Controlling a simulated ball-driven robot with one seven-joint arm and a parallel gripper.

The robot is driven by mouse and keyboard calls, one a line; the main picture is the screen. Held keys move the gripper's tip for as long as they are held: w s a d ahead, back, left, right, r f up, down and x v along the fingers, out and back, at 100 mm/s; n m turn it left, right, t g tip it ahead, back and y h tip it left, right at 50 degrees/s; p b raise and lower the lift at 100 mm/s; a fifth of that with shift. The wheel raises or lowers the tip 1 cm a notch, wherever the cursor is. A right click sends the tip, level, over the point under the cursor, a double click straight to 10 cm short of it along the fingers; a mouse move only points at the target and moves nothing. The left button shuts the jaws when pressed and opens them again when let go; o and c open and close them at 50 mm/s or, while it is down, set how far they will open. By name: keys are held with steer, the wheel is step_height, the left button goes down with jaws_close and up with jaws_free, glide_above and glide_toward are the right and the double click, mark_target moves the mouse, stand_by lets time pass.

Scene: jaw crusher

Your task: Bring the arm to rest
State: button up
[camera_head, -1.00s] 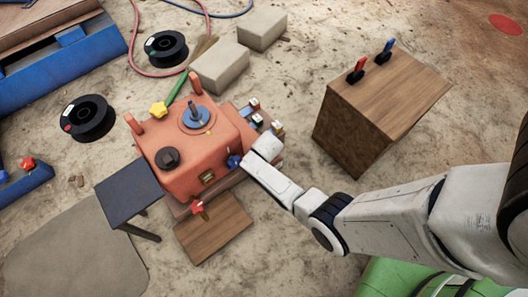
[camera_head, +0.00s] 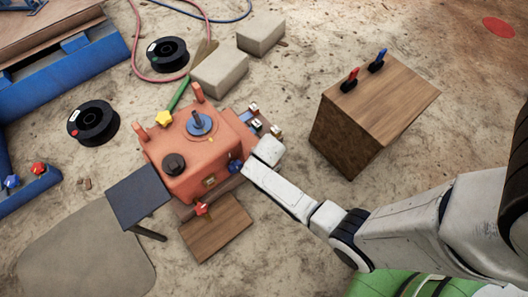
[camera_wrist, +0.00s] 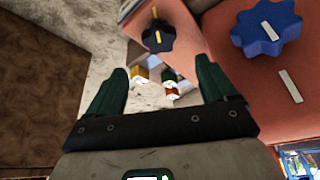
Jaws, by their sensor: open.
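My white arm reaches in from the right in the head view, and its end is beside the right side of the orange machine (camera_head: 190,165). In the wrist view my gripper (camera_wrist: 160,80) is open, with two dark green fingers apart and nothing between them. Past the fingers I see blurred small parts, one yellow and one green and red. A blue star knob (camera_wrist: 268,30) and a black knob (camera_wrist: 158,36) sit on the orange surface at the upper right. In the head view the fingers are hidden behind the wrist.
A wooden block (camera_head: 375,110) with red and blue clips stands right of the machine. A dark side table (camera_head: 138,195) and a wooden board (camera_head: 216,230) lie at its left and front. Grey blocks (camera_head: 220,70) and black reels (camera_head: 93,122) lie behind. Floor below the wooden block is clear.

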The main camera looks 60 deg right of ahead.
steer(key=shift+s+a+r, duration=0.15)
steer(key=shift+a+r, duration=0.05)
steer(key=shift+r, duration=0.3)
stand_by(0.3)
steer(key=s+a+r+n+g+y, duration=0.15)
steer(key=s+a+r+n, duration=0.3)
steer(key=s+r, duration=0.45)
steer(key=s+a+r+n+g+y, duration=0.15)
steer(key=s+a+r+n, duration=0.3)
steer(key=s+r, duration=0.5)
step_height(320, 180, up, 29)
steer(key=w+p, duration=0.1)
steer(key=p, duration=2.7)
steer(key=shift+w+a+t, duration=0.35)
steer(key=shift+t, duration=0.05)
steer(key=shift+r, duration=0.1)
